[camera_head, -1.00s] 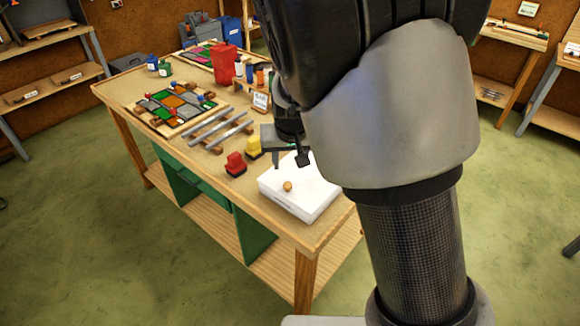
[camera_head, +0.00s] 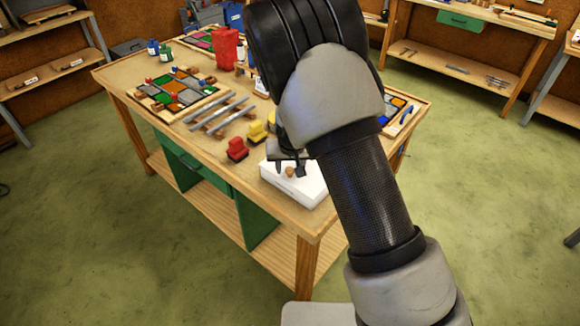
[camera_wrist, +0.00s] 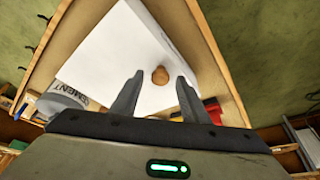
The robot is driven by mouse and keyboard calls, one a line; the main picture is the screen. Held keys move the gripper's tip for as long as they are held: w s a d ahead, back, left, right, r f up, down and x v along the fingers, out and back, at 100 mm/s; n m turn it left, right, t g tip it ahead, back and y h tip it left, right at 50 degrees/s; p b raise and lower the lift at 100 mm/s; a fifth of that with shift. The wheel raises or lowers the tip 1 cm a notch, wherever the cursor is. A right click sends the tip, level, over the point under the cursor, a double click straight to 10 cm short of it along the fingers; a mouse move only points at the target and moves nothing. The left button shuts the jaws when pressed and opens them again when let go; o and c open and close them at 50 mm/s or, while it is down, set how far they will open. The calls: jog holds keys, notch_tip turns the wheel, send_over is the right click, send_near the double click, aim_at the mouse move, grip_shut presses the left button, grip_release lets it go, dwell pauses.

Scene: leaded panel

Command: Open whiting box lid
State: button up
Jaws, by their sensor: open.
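The whiting box (camera_head: 312,190) is a low white box near the front right corner of the workbench. A round wooden knob (camera_head: 290,172) sits on its flat white lid, which lies closed. The knob also shows in the wrist view (camera_wrist: 160,75), on the white lid (camera_wrist: 115,55). My gripper (camera_head: 288,166) is over the box, right by the knob. In the wrist view, my gripper (camera_wrist: 155,82) has its two fingers apart, with the knob between and slightly beyond the tips. I cannot tell whether a finger touches the lid.
A red brush-like block (camera_head: 236,149) and a yellow one (camera_head: 257,132) stand just left of the box. Metal strips (camera_head: 220,115) and a leaded panel (camera_head: 175,92) lie farther back on the workbench (camera_head: 130,88). My arm hides part of the bench's right side.

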jog(key=shift+c, duration=0.3)
grip_shut()
jog(key=shift+r, duration=0.15)
